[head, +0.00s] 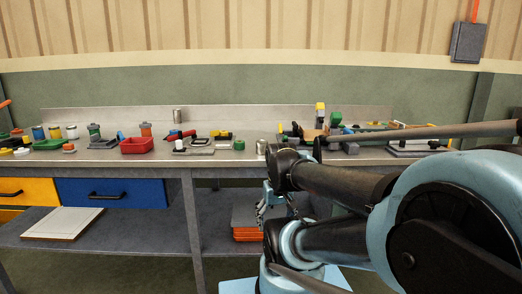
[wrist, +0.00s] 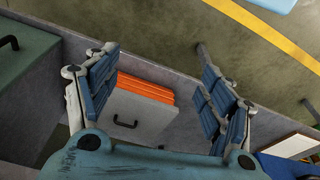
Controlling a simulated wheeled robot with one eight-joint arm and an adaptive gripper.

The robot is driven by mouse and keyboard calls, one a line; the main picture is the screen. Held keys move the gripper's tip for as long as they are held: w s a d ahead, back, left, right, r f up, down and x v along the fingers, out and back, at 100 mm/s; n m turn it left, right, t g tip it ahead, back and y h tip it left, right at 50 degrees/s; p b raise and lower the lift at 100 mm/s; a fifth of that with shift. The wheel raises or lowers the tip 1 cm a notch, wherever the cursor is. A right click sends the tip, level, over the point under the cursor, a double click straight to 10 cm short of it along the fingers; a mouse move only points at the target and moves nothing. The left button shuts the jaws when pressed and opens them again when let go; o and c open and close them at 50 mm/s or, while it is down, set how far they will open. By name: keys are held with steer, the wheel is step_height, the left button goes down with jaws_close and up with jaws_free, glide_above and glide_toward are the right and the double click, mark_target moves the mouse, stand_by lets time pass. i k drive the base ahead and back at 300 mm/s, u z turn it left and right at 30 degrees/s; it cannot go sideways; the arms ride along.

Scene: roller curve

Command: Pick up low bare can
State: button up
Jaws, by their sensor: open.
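A short bare metal can (head: 261,146) stands upright near the front edge of the workbench (head: 220,156) in the head view, just left of my arm. A taller bare metal can (head: 177,116) stands further back to the left. My gripper (head: 273,203) hangs below the benchtop, in front of the lower shelf and lower than the short can. In the wrist view my gripper (wrist: 155,65) has its blue-padded fingers spread wide apart with nothing held between them. Neither can shows in the wrist view.
A red bin (head: 137,146), a green cylinder (head: 239,145) and several tools and jars crowd the benchtop. Orange items (wrist: 146,88) and a grey box with a black handle (wrist: 140,112) show beyond my fingers. A blue drawer (head: 110,193) is at left.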

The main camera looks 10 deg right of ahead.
mark_target(261, 145)
steer(key=z, duration=1.2)
steer(key=k, duration=1.45)
steer(key=u, duration=0.35)
steer(key=i, duration=1)
